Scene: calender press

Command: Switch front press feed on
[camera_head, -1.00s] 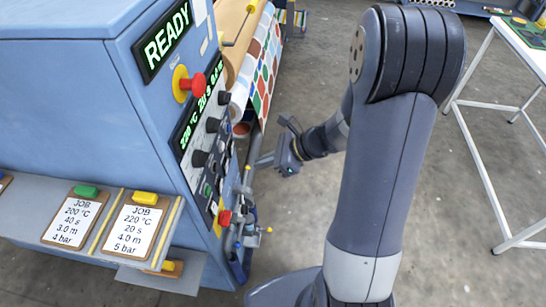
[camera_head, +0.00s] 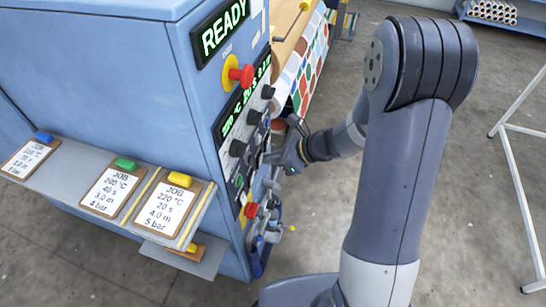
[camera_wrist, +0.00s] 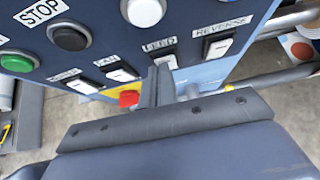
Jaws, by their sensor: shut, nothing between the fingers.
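The press control panel (camera_head: 240,150) is on the end of the blue press. In the wrist view, the FEED switch (camera_wrist: 166,62) is a white rocker under its label, in a row of similar rockers. My gripper (camera_wrist: 157,76) is shut and empty, its fingertips just below and in front of the FEED switch, partly covering it. I cannot tell whether they touch it, nor which way the rocker is set. In the head view my gripper (camera_head: 292,150) is at the panel's right edge; the rockers are not readable there.
The REVERSE rocker (camera_wrist: 218,47) is right of FEED, other rockers left. A red button (camera_wrist: 129,98) on yellow lies just left of the fingers. A red emergency stop (camera_head: 243,74) and the READY display (camera_head: 223,32) are above. Job cards (camera_head: 165,210) lie on the shelf.

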